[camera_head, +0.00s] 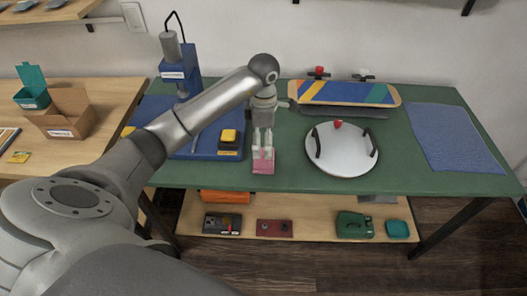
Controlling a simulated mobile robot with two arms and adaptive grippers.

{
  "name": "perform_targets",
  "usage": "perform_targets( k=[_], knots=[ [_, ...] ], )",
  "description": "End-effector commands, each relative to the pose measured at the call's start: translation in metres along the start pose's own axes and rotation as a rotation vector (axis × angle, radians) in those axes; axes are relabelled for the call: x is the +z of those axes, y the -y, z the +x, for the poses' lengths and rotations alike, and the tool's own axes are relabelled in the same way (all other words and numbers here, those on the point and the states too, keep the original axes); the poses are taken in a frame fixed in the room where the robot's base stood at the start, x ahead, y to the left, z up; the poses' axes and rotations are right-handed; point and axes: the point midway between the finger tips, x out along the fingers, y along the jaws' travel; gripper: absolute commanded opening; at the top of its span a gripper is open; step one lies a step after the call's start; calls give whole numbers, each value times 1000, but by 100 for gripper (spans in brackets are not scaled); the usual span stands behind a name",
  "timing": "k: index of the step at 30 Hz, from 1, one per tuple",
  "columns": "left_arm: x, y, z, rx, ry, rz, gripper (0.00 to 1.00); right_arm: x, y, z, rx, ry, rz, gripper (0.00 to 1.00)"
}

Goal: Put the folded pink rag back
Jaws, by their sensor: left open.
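The pink rag (263,167) lies on the green bench top near its front edge, just right of the blue machine base. It looks like a small folded block with a paler upper part. My left gripper (263,146) points down over the rag, its fingers open and reaching to the rag's top. I cannot tell whether the fingers touch the rag. My right gripper is not in view.
A round white tray (342,158) with black handles is to the right. A striped board (345,93) stands behind it. A blue mat (455,138) lies far right.

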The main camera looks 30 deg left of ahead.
Motion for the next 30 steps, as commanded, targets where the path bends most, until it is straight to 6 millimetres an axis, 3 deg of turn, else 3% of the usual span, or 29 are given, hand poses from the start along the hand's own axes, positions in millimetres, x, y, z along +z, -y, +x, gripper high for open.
perform_targets(
  k=[3,9,30],
  knots=[
    [0,-1,-24,4,-1,1,100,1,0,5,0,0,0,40],
    [0,0,-46,1,0,-1,100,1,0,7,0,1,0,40],
    [0,0,-50,-1,-1,0,100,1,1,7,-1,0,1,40]
  ],
)
